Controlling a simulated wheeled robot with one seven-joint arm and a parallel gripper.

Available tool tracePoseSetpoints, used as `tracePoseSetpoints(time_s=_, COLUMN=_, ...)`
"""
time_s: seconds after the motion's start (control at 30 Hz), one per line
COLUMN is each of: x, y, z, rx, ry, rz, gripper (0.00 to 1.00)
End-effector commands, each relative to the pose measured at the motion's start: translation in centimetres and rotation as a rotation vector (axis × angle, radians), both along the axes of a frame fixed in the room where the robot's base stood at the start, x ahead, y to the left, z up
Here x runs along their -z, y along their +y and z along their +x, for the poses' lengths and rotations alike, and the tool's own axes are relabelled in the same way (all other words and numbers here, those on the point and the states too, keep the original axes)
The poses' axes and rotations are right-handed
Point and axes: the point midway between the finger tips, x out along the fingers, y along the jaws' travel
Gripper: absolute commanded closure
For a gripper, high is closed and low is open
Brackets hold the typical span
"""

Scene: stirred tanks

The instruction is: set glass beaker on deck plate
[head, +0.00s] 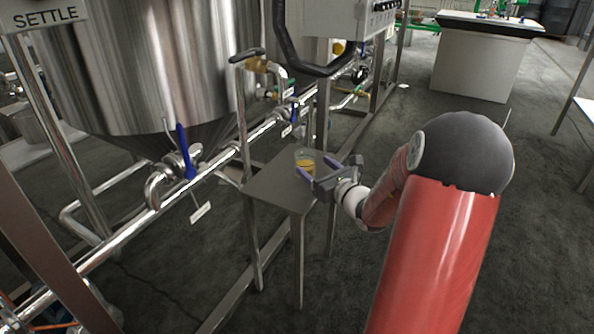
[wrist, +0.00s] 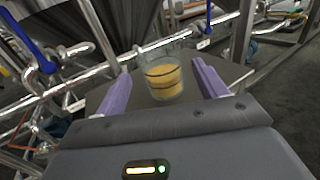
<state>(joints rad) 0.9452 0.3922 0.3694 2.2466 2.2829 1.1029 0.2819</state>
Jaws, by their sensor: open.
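The glass beaker (head: 306,160) is clear and holds a yellow-orange liquid. It stands upright on the grey deck plate (head: 268,191), near the plate's right side in the head view. My gripper (head: 320,168) reaches in from the right at about beaker height. In the wrist view the beaker (wrist: 163,77) stands between and slightly beyond the two purple fingers of my gripper (wrist: 164,90). The fingers are spread wide, with a gap on each side of the beaker. The deck plate (wrist: 222,72) shows behind and beside the beaker.
A steel tank (head: 150,60) marked SETTLE stands behind left, with pipes and a blue-handled valve (head: 186,150) beside the plate. A control box (head: 345,18) hangs above and behind it. A white bench (head: 475,65) stands far right. The floor right of the plate is open.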

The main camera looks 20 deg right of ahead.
Motion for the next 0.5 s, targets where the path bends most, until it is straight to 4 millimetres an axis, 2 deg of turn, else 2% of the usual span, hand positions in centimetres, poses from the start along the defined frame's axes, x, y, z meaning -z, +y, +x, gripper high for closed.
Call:
tracePoseSetpoints(time_s=0.1, x=0.2, y=-0.4, z=0.8, rx=0.015, ry=-0.002, rz=0.013, gripper=0.29)
tracePoseSetpoints(time_s=0.37, x=0.2, y=0.3, z=3.7, rx=0.012, ry=-0.001, rz=0.012, gripper=0.29)
tracePoseSetpoints(time_s=0.5, x=0.2, y=0.8, z=5.9, rx=0.011, ry=-0.003, rz=0.013, gripper=0.29)
